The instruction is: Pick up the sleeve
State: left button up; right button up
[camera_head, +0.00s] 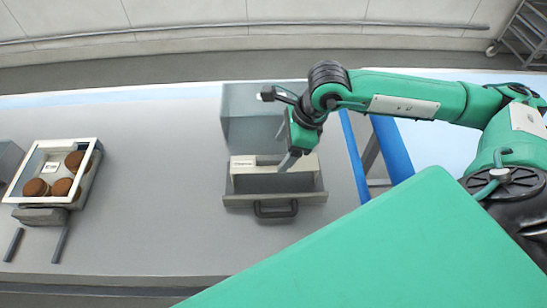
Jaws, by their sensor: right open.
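A cream, flat-topped box with small dark print (244,165) lies in an open grey drawer (234,201); it may be the sleeve, but I cannot tell for sure. My right gripper (289,160) points down over the drawer, at the right part of the cream box. It is open with nothing visible in it. I cannot tell whether its fingertips touch the box. The gripper and wrist hide part of the box's back edge. My left gripper is not in view.
A grey housing (240,115) stands behind the drawer, whose dark handle (275,209) faces front. At left, a white-framed box (90,160) holds brown rounds; two dark bars lie before it. Blue rails (391,148) stand at right. The grey table (160,180) is clear between.

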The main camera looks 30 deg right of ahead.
aim_at(276, 157)
jog(key=shift+x, duration=0.9)
jog(key=shift+w+a+f+p, duration=0.1)
jog(key=shift+p, duration=0.2)
jog(key=shift+a+f+p, duration=0.1)
jog(key=shift+f+p, duration=0.05)
jog(key=shift+p, duration=0.15)
jog(key=p+x, duration=0.2)
jog(key=x, duration=0.2)
jog(key=shift+w+p, duration=0.1)
jog(key=shift+p, duration=0.2)
jog(key=shift+a+f, duration=0.1)
jog(key=shift+f, duration=0.2)
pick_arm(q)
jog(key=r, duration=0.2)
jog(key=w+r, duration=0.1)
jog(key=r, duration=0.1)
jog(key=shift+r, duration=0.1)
pick_arm(e)
jog(key=shift+c, duration=0.4)
jog(key=c, duration=1)
